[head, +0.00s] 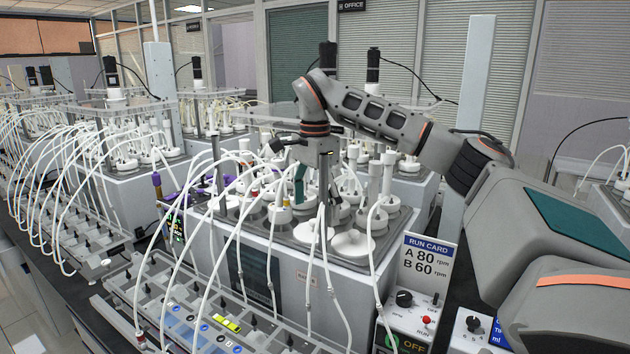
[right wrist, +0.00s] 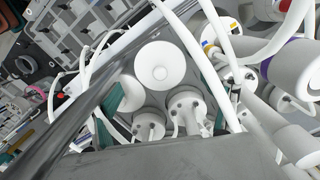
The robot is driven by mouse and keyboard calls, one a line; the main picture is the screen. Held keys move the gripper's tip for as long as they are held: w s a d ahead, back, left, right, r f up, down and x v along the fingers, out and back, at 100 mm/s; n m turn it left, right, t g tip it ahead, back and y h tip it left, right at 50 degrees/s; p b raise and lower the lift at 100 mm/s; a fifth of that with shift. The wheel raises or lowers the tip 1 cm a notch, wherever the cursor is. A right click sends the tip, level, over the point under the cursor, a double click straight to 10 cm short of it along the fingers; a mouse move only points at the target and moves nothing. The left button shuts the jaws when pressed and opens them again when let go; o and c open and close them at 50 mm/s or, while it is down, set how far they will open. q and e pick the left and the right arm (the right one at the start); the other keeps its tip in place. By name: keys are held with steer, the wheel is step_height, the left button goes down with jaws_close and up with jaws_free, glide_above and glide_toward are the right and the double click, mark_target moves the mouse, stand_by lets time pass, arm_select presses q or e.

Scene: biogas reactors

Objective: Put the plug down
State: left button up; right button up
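My right gripper (head: 312,190) points down over the vessels of the middle reactor unit, and a teal finger pad shows on it. In the right wrist view, a white, round-topped piece with a small centre mark, likely the plug (right wrist: 160,67), shows close to the camera. Two white discs (head: 352,243) lie on the front of the unit's top. My left gripper is not in view.
The middle reactor unit (head: 290,290) carries several white-capped vessels and looping white tubes, crowded around the gripper. A tube rack (head: 225,325) stands in front. A run card (head: 428,262) and a control box with a knob (head: 405,298) stand at the front right.

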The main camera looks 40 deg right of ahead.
mark_target(315, 220)
step_height(315, 220, up, 7)
steer(key=shift+r, duration=0.2)
stand_by(0.6)
